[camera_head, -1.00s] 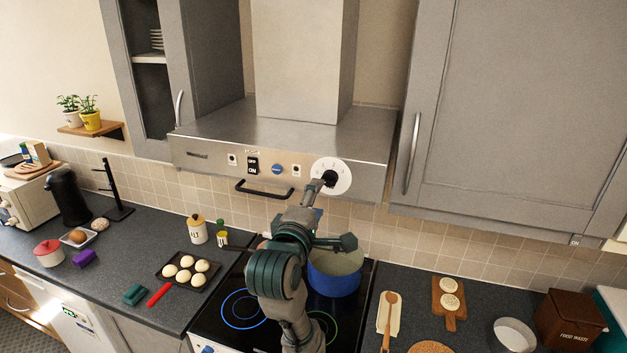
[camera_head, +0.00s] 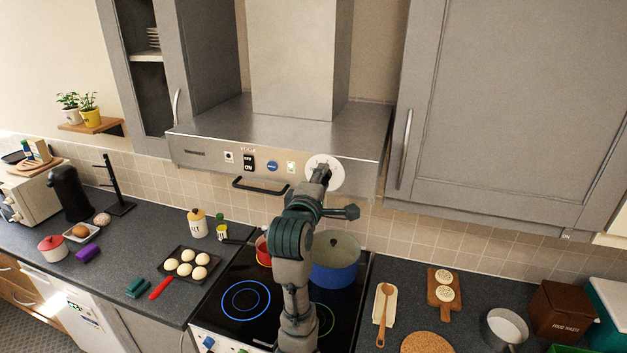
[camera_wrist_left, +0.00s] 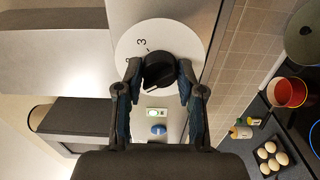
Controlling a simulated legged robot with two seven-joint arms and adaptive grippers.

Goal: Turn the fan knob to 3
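The black fan knob (camera_wrist_left: 158,70) sits on a white round dial (camera_head: 337,185) at the right of the steel range hood's front. In the wrist view the dial (camera_wrist_left: 125,48) shows a printed 3 above and left of the knob; other marks are hidden or unclear. My left gripper (camera_head: 322,172) is at the dial and covers most of the knob in the head view. In the wrist view its two fingers (camera_wrist_left: 159,68) lie on either side of the knob and appear shut on it. Which mark the knob points to is unclear. My right gripper is not in view.
The hood front (camera_head: 210,160) also carries a black switch (camera_head: 249,163), a blue button (camera_head: 272,166), a greenish indicator (camera_head: 291,167) and a bar handle (camera_head: 258,187). Below are a blue pot (camera_head: 336,272), a red pot (camera_head: 263,252) and an egg tray (camera_head: 172,278). A cabinet (camera_head: 510,120) stands right.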

